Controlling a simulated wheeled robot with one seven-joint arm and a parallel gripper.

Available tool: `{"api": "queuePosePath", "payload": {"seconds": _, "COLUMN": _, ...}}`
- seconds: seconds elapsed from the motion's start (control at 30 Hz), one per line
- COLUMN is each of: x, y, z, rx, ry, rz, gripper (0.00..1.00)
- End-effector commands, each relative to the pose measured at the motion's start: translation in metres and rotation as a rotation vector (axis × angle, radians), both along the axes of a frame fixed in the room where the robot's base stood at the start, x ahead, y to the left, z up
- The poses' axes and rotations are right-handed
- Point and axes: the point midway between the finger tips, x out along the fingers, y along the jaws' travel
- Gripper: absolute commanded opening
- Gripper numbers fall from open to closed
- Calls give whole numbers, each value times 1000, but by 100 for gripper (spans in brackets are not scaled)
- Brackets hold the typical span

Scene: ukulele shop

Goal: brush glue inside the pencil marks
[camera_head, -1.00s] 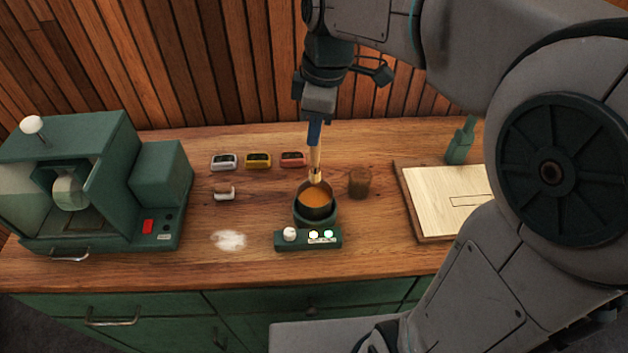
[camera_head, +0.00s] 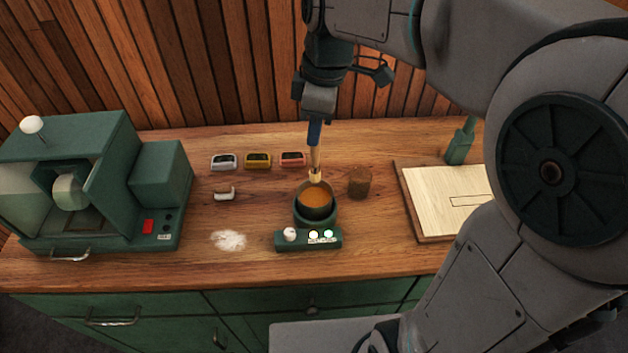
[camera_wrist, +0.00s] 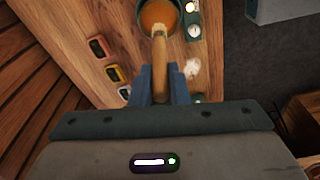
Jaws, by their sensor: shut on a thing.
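My gripper (camera_head: 314,134) is shut on a wooden-handled brush (camera_head: 315,160), which points down over the glue pot (camera_head: 300,211). The brush also shows in the wrist view (camera_wrist: 160,50), between my blue fingertips (camera_wrist: 160,85). The pot holds amber glue (camera_head: 316,197); it also shows in the wrist view (camera_wrist: 155,14). The brush tip is at the pot's far rim; I cannot tell whether it touches the glue. A pale wooden board (camera_head: 432,198) with a thin pencil-marked rectangle (camera_head: 468,201) lies at the right. My arm hides the board's right part.
A green machine (camera_head: 158,170) stands at the left. A brown cylinder (camera_head: 359,182) stands right of the pot, and a green bottle-like object (camera_head: 459,143) behind the board. White powder (camera_head: 229,240) lies left of the pot.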

Motion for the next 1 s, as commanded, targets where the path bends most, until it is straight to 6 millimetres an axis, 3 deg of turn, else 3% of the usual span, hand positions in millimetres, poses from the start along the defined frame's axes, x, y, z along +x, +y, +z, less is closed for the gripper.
{"api": "queuePosePath", "payload": {"seconds": 0.27, "x": 0, "y": 0, "z": 6, "rx": 0, "ry": -1, "rz": 0, "gripper": 0}}
{"api": "queuePosePath", "payload": {"seconds": 0.63, "x": 0, "y": 0, "z": 40, "rx": 0, "ry": 0, "rz": 0, "gripper": 0}}
{"api": "queuePosePath", "payload": {"seconds": 1.0, "x": 0, "y": 0, "z": 40, "rx": 0, "ry": 0, "rz": 0, "gripper": 0}}
